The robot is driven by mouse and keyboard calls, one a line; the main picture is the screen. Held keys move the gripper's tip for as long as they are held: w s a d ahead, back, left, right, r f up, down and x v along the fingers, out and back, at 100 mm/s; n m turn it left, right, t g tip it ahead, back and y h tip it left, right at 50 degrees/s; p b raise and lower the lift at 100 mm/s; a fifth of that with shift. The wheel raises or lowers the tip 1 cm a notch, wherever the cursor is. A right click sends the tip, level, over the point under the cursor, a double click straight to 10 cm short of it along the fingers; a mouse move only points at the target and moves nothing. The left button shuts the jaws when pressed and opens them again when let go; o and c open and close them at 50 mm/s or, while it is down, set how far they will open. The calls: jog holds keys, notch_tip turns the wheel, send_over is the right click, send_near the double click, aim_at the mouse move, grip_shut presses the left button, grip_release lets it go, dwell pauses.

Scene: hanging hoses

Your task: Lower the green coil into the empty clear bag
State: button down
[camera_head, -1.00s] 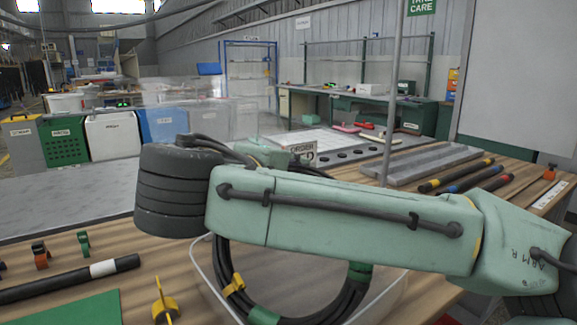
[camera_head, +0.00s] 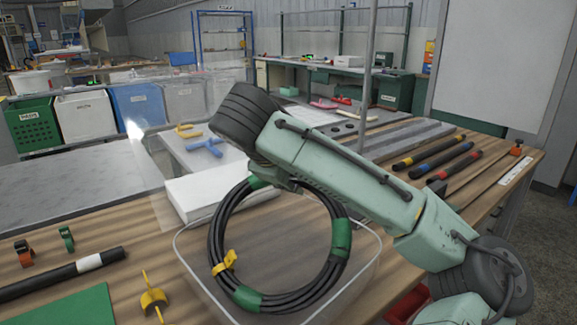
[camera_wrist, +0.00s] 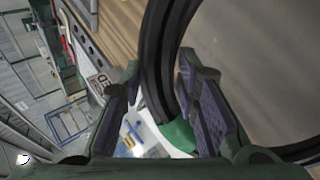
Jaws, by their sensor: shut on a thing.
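The coil (camera_head: 340,240) is a black hose loop with green bands and a yellow tag (camera_head: 224,264). It hangs upright from my gripper in the head view. In the wrist view, my gripper (camera_wrist: 165,100) is shut on the coil (camera_wrist: 153,65), with a finger on each side of it near a green band. My arm partly hides the gripper in the head view. A clear, see-through container (camera_head: 376,262) with a rounded rim, seemingly the bag, stands on the wooden bench behind and around the coil's outline. I cannot tell whether the coil's lower part is inside it.
A white block (camera_head: 190,200) lies behind the container. A yellow clip (camera_head: 153,300), a black rod (camera_head: 60,275) and a green mat (camera_head: 70,310) lie to the left. Banded black rods (camera_head: 440,160) lie at the right.

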jog(key=w+d+f+g+y+p, duration=0.1)
jog(key=w+f+g+p, duration=0.1)
jog(key=f+p, duration=0.1)
jog(key=w+d+f+g+y+p, duration=0.1)
jog(key=w+f+g+p, duration=0.1)
jog(key=f, duration=0.4)
jog(key=w+d+f+g+y+p, duration=0.1)
jog(key=w+f+g+p, duration=0.2)
jog(key=f+p, duration=0.2)
jog(key=shift+w+d+f+g+y, duration=0.15)
jog(key=shift+f+g, duration=0.1)
jog(key=shift+f, duration=0.25)
jog(key=shift+w+f+g+y, duration=0.15)
jog(key=shift+f+g, duration=0.1)
jog(key=shift+f, duration=0.25)
jog(key=shift+s, duration=0.1)
jog(key=c, duration=1.2)
grip_release()
jog(key=shift+o, duration=0.2)
